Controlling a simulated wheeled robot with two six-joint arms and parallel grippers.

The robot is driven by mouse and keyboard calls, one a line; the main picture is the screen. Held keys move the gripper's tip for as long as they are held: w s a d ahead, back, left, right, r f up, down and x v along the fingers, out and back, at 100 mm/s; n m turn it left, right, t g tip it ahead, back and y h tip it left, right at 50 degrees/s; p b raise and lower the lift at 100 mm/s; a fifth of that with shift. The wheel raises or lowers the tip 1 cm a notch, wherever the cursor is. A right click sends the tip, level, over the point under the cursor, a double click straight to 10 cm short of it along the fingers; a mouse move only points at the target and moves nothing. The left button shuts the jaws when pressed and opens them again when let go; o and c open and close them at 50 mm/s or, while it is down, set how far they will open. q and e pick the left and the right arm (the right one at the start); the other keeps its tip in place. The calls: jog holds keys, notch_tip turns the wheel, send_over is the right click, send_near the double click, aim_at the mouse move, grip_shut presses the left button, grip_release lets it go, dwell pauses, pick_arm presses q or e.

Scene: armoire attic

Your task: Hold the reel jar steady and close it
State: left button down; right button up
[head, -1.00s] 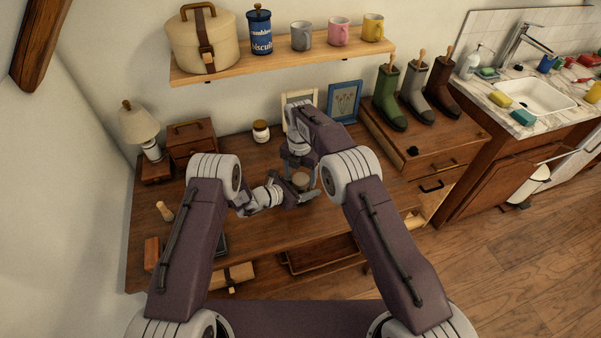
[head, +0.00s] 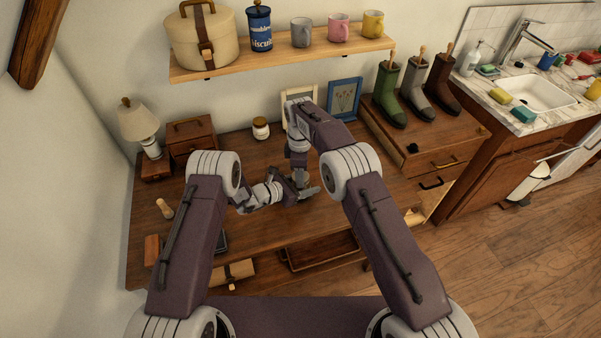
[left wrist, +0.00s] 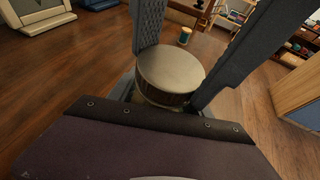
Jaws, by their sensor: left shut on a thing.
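The reel jar shows in the left wrist view as a round container with a broad pale top (left wrist: 170,72) and a darker side. My left gripper (head: 305,194) is shut on it low down, above the desk. My right gripper (head: 299,178) is over the jar. In the left wrist view its two grey fingers (left wrist: 190,60) come down from above on either side of the round top, spread apart. I cannot tell whether they touch it. In the head view the grippers hide the jar, and I cannot tell how the lid sits.
A wooden peg (head: 164,208) lies at the left. Boots (head: 387,95) stand on a cabinet to the right.

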jog(key=o, duration=1.6)
jog(key=shift+c, duration=0.2)
jog(key=shift+r, duration=2.3)
jog(key=shift+c, duration=0.4)
notch_tip(320, 180, up, 4)
jog(key=n, duration=0.4)
jog(key=shift+f, duration=0.25)
